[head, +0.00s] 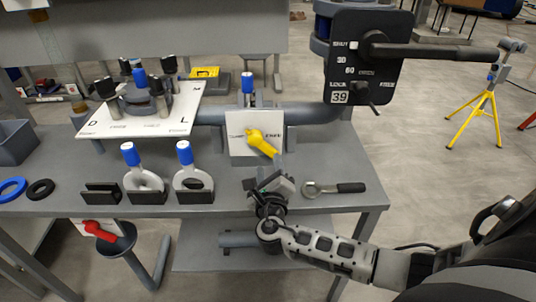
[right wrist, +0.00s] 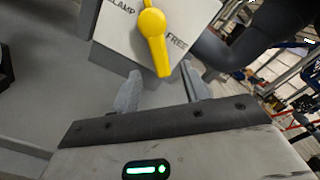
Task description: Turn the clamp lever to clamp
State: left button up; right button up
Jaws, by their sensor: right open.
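The yellow clamp lever (head: 262,143) sits on a pale box (head: 241,122) marked with words on its front. In the right wrist view the lever (right wrist: 153,36) lies between the words CLAMP on the left and FREE on the right, its narrow end angled down and slightly toward FREE. My right gripper (head: 272,182) is just in front of and below the box. In the right wrist view its two fingers (right wrist: 160,90) are open and empty, with the lever's tip just beyond the gap between them. I cannot see my left gripper.
A grey bench (head: 225,200) bears the box. A wrench-like tool (head: 333,188) lies right of my gripper, and blue-topped ring parts (head: 142,180) stand in holders to the left. A black panel with a long handle (head: 365,60) rises behind right.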

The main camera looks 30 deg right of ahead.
aim_at(268, 152)
jog(key=x, duration=0.5)
jog(key=shift+w, duration=0.25)
jog(key=shift+f, duration=0.1)
grip_shut()
